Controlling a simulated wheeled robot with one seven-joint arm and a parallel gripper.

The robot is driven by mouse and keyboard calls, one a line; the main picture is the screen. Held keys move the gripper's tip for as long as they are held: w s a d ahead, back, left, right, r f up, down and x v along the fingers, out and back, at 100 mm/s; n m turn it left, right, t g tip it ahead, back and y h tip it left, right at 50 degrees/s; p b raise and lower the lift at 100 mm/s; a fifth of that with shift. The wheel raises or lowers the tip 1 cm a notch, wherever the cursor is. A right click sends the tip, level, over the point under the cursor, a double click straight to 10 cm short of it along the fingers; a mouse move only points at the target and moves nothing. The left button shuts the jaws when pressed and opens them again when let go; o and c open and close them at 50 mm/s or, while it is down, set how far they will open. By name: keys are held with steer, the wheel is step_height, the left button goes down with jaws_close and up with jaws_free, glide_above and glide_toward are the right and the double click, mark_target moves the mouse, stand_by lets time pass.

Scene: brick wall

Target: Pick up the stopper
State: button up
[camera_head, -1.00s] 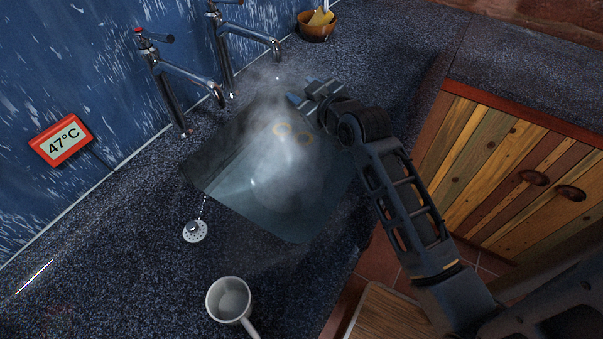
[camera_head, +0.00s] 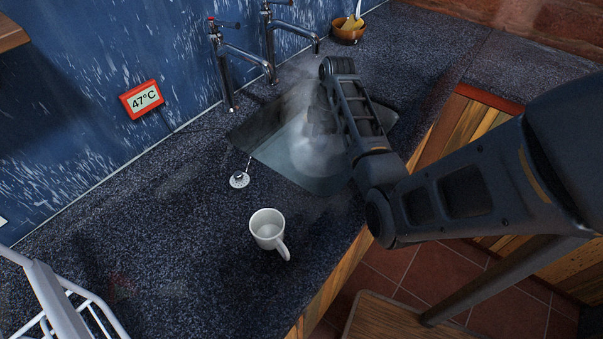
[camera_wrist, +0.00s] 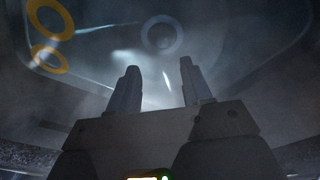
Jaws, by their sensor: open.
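The stopper (camera_head: 239,180) looks like a small round metal disc with a light, dotted face. It lies on the dark counter beside the sink's left corner, with a thin chain running up from it. The stopper is not visible in the wrist view.
The sink (camera_head: 275,150) holds steaming water. Two taps (camera_head: 250,60) stand behind it. A white mug (camera_head: 267,231) stands on the counter (camera_head: 180,235) in front. A red-framed display (camera_head: 143,99) reads 47°C. A white rack (camera_head: 60,300) is lower left.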

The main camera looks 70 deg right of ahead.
mark_target(316, 160)
steer(key=shift+s+a+f, duration=0.1)
steer(key=shift+f, duration=0.15)
steer(key=shift+a+f, duration=0.15)
steer(key=shift+f, duration=0.75)
steer(key=shift+w+f+p, duration=0.15)
steer(key=shift+f+p, duration=0.05)
steer(key=shift+f, duration=1.2)
steer(key=shift+w+f+p, duration=0.1)
steer(key=shift+f+p, duration=0.05)
steer(key=shift+f, duration=1.2)
steer(key=shift+c, duration=0.2)
jaws_close()
